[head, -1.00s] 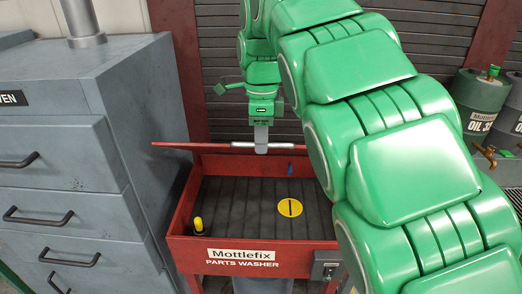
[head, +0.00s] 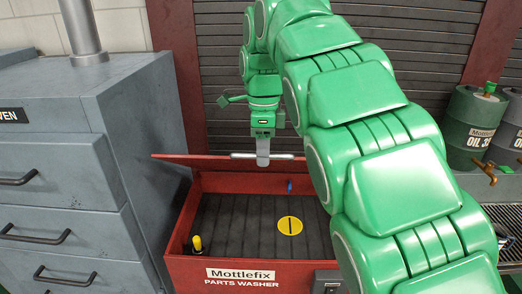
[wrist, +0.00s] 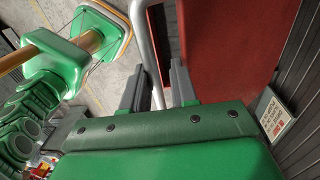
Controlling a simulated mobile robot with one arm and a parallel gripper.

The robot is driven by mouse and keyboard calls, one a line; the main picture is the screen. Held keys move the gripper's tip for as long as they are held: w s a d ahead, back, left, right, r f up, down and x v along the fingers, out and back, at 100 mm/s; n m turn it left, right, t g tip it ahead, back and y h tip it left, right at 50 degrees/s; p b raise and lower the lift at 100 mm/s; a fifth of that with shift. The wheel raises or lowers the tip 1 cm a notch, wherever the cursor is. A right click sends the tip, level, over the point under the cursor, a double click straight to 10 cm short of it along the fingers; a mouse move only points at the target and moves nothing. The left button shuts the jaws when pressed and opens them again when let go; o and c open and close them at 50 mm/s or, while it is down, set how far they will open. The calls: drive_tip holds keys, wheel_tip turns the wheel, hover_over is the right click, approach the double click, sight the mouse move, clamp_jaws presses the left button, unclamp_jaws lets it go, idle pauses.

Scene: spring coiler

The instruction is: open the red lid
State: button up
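The red lid (head: 190,160) of the parts washer is raised and seen nearly edge-on in the head view, at the back of the red basin (head: 184,232). The dark basin floor shows below it. A grey handle bar (head: 280,156) runs along the lid. My gripper (head: 263,158) is at the handle's middle. In the wrist view, the two dark fingers (wrist: 157,88) are apart. The handle bar (wrist: 142,35) passes between them, close to the left finger, with a gap at the right finger. The lid's red panel (wrist: 225,45) fills the upper right there.
A grey drawer cabinet (head: 60,190) stands close on the left. A slatted shutter (head: 225,100) is behind. A yellow disc (head: 290,226) and a yellow-topped item (head: 197,243) are in the basin.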

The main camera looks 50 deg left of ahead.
drive_tip(key=shift+o, duration=1)
drive_tip(key=shift+r, duration=0.1)
drive_tip(key=shift+s, duration=0.15)
drive_tip(key=shift+s, duration=0.1)
drive_tip(key=shift+s+d+f, duration=0.25)
drive_tip(key=s+d+f, duration=0.2)
drive_tip(key=f, duration=0.7)
drive_tip(key=s+d+f+t+y, duration=0.1)
drive_tip(key=s+d+f, duration=0.2)
drive_tip(key=f, duration=0.6)
drive_tip(key=s+d+f+t+y, duration=0.1)
drive_tip(key=s+d+f, duration=0.2)
drive_tip(key=f, duration=0.6)
drive_tip(key=shift+f, duration=0.2)
